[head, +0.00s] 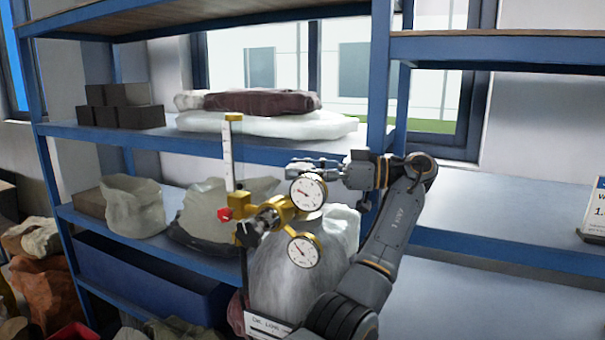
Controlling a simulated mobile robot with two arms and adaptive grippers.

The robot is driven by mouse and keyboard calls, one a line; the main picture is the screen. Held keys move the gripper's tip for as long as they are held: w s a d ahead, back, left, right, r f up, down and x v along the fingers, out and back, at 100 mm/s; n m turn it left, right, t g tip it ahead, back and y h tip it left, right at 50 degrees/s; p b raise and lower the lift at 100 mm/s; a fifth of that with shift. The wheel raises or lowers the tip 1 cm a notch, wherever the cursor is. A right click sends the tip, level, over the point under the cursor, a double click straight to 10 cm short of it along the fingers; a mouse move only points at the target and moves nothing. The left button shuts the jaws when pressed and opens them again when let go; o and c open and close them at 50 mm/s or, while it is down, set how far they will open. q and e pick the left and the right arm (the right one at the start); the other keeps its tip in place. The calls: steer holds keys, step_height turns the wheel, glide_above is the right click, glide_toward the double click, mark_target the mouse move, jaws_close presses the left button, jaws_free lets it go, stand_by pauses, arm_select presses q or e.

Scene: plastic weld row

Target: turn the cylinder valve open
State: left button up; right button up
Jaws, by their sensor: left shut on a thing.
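A grey gas cylinder (285,285) stands in front of the shelves. A brass regulator (282,212) sits at its top with an upper gauge (308,193), a lower gauge (304,250), a black knob (247,235) and a red knob (225,213). A clear upright flow tube (228,155) rises from its left end. My right gripper is out of view.
A blue shelf rack (150,137) stands close behind, holding dark boxes (120,105), folded sacks (265,112) and clear bags (133,205). A blue bin (140,280) is low on the left. The right shelf (500,220) is mostly bare, with a sign (594,210) at its edge.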

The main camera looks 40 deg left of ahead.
mark_target(303, 166)
arm_select(q)
steer(key=shift+g, duration=0.3)
steer(key=o, duration=1.2)
step_height(303, 166, up, 10)
steer(key=shift+r, duration=0.1)
stand_by(0.4)
